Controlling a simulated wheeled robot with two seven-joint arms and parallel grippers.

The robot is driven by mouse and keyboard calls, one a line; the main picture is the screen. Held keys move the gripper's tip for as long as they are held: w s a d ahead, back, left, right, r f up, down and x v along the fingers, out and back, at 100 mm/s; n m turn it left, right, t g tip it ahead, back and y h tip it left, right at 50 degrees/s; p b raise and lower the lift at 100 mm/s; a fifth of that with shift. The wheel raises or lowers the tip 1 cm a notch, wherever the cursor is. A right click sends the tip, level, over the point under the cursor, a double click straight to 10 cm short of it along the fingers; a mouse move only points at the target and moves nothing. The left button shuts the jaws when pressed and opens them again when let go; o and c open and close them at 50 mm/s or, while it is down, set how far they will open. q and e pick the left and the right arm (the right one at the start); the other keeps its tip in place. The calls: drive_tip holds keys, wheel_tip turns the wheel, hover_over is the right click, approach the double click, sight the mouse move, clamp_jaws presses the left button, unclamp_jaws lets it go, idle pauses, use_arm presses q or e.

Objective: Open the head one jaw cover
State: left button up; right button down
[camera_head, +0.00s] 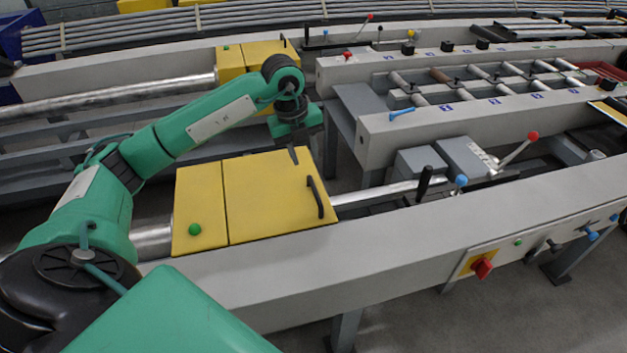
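A yellow jaw cover (262,193) lies closed on the near grey machine beam, its two panels flush. A black bar handle (315,197) stands on its right end and a green knob (194,230) on its left panel. A second yellow cover (258,52), also with a green knob, sits on the farther beam, partly behind my arm. No label shows which one is head one. My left gripper (293,155) points down above the far right edge of the near cover, apart from its handle. Its finger gap is not clear from this side. My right gripper is out of view.
A red-tipped lever (517,150), a black lever (425,183) and a blue-knobbed lever (460,183) stand right of the near cover. A roller table (480,85) lies beyond. A red switch (482,268) is on the near beam's front. Space above the near cover's handle is clear.

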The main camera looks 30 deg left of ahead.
sight(315, 190)
use_arm(q)
drive_tip(key=f, duration=0.4)
drive_tip(key=w+d+f, duration=0.1)
drive_tip(key=f, duration=0.3)
drive_tip(key=w+f+p, duration=0.1)
drive_tip(key=f, duration=0.2)
drive_tip(key=shift+d+f, duration=0.2)
drive_tip(key=shift+f, duration=0.2)
drive_tip(key=shift+c, duration=0.2)
clamp_jaws()
